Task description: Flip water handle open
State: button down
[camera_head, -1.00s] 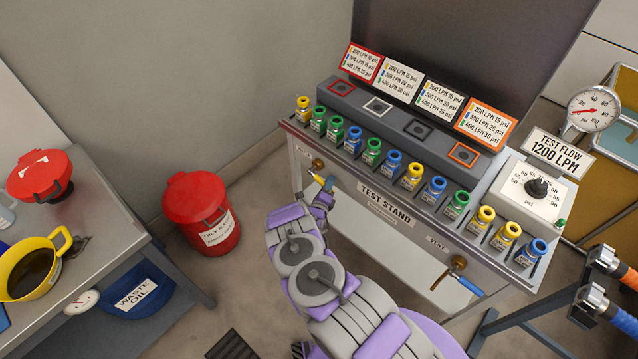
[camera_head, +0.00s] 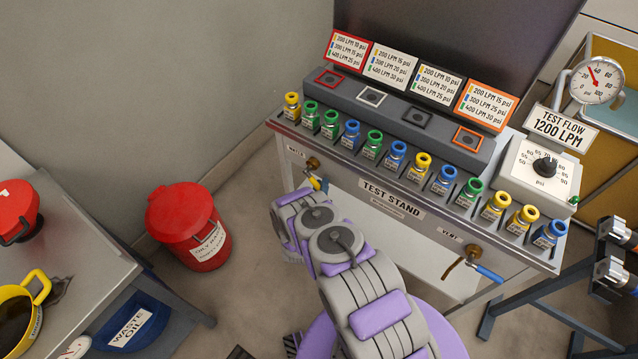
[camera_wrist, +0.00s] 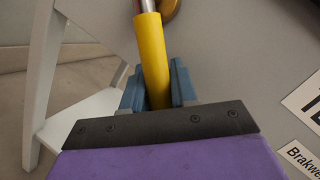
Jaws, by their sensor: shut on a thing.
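The yellow handle (camera_wrist: 152,60) runs down from a bright metal stem at the top of the wrist view. My gripper (camera_wrist: 157,76) has its two blue fingers on either side of the handle's lower part and is shut on it. In the head view, the brass valve (camera_head: 313,164) is at the left end of the test stand's front panel. The handle and my gripper (camera_head: 319,184) are small there, and my arm hides part of them.
A second brass valve with a blue handle (camera_head: 487,273) is on the right of the test stand (camera_head: 345,180). Several small colored-cap bottles line its top edge. A red bin (camera_head: 190,225) stands on the floor at left, near a grey bench (camera_head: 95,250).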

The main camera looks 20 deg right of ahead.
dwell(0.4)
jog(key=c, duration=1)
grip_release()
jog(key=shift+o, duration=0.2)
notch_tip(320, 180, up, 4)
jog(key=p, duration=0.2)
jog(key=shift+w+p, duration=0.1)
jog(key=shift+p, duration=0.25)
jog(key=s+a+b, duration=0.1)
jog(key=s+a, duration=0.1)
jog(key=s, duration=1.3)
jog(key=shift+s+a+r, duration=0.35)
jog(key=shift+s+r, duration=0.05)
